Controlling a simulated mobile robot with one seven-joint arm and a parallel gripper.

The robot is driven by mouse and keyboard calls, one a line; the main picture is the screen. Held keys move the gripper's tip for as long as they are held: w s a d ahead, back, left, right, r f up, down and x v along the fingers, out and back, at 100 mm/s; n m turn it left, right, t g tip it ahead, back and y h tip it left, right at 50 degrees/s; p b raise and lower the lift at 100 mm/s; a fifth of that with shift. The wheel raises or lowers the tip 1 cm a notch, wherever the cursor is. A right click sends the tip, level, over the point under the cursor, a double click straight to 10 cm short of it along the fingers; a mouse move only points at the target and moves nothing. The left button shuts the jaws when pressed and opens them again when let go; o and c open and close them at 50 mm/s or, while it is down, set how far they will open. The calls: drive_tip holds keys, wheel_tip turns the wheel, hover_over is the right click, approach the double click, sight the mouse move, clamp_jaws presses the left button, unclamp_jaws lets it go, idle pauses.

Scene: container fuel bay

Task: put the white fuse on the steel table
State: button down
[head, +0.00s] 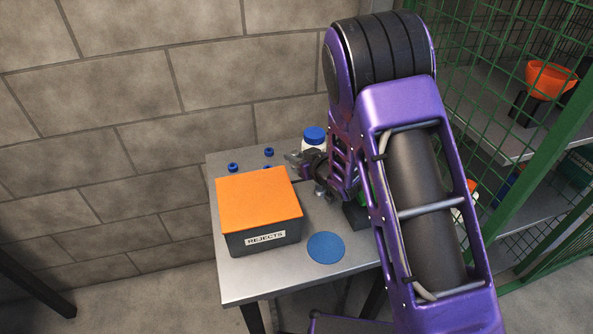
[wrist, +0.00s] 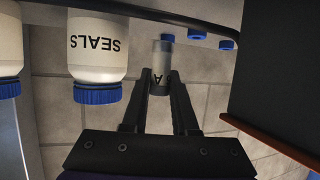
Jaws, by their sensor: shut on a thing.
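My gripper (wrist: 160,88) is shut on a small upright cylinder, pale grey in this light with a dark letter, which looks like the white fuse (wrist: 161,60). The wrist view is upside down. In the head view my gripper (head: 294,160) reaches left over the back part of the steel table (head: 280,283). My arm hides much of the table's right side. I cannot make out the fuse clearly in the head view. The fuse is low, near the tabletop, but I cannot tell whether it touches it.
An orange-lidded black REJECTS box (head: 265,240) stands front left of my gripper. Several blue caps (head: 268,152) lie behind. A white SEALS bottle (wrist: 98,45) with a blue lid stands beside my gripper. A blue disc (head: 327,247) lies in front. A green mesh cage (head: 520,150) is right.

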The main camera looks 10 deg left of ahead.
drive_tip(key=shift+f, duration=1.85)
drive_tip(key=shift+f+b, duration=0.1)
drive_tip(key=shift+b, duration=0.25)
drive_tip(key=shift+f, duration=0.15)
drive_tip(key=c, duration=0.7)
unclamp_jaws()
drive_tip(key=shift+r, duration=0.3)
drive_tip(key=p+v, duration=0.1)
drive_tip(key=v, duration=1.1)
